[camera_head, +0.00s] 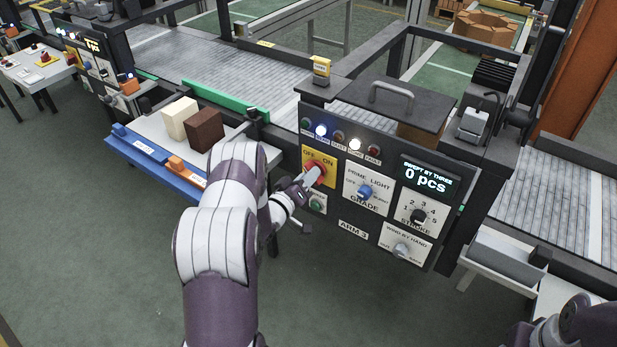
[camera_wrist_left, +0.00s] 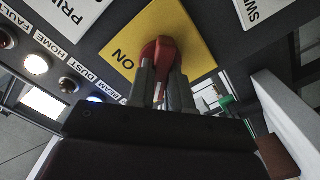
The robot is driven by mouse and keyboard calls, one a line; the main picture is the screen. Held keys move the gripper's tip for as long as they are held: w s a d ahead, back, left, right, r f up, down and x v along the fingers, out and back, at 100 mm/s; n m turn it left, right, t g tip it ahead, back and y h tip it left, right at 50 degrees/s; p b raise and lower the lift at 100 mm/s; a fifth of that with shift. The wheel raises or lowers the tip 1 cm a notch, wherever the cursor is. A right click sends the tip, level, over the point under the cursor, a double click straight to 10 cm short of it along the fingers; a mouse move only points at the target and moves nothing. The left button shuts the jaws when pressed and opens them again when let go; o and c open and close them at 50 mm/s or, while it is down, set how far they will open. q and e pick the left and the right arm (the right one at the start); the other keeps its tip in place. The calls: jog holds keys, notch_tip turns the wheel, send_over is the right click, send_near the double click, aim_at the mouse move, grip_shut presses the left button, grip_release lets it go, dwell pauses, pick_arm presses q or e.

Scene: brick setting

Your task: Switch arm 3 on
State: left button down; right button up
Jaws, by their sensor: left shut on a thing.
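The arm 3 panel (camera_head: 352,226) is a dark board with the label "ARM 3" at its lower edge. Its red rotary switch (camera_head: 314,174) sits on a yellow OFF/ON plate (camera_head: 327,163) at the panel's left. My left gripper (camera_head: 305,184) is shut on the red switch handle. In the left wrist view the fingers (camera_wrist_left: 163,90) clasp the red handle (camera_wrist_left: 160,52) in front of the yellow plate (camera_wrist_left: 200,45), with "ON" readable. My right arm (camera_head: 575,325) shows only in the bottom right corner; its gripper's fingers cannot be made out.
Above the switch is a row of lamps (camera_head: 321,131), two lit white. A display (camera_head: 427,177) reads "0 pcs". Blue (camera_head: 365,191), black (camera_head: 418,215) and grey (camera_head: 402,249) knobs sit to the right. A cream block (camera_head: 179,117) and a brown block (camera_head: 204,130) stand on a side table.

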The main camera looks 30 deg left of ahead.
pick_arm(q)
jog(key=shift+d+r+m+b, duration=0.1)
jog(key=shift+m+b, duration=2.9)
jog(key=shift+m, duration=1.3)
jog(key=shift+d+r+m+b, duration=0.1)
jog(key=shift+m+b, duration=2.85)
jog(key=shift+m, duration=1.35)
jog(key=c, duration=1)
grip_release()
jog(key=shift+c, duration=0.2)
jog(key=shift+w+f, duration=0.1)
jog(key=shift+f, duration=0.05)
jog(key=s, duration=1.2)
jog(key=shift+s+a, duration=0.3)
jog(key=shift+a, duration=0.15)
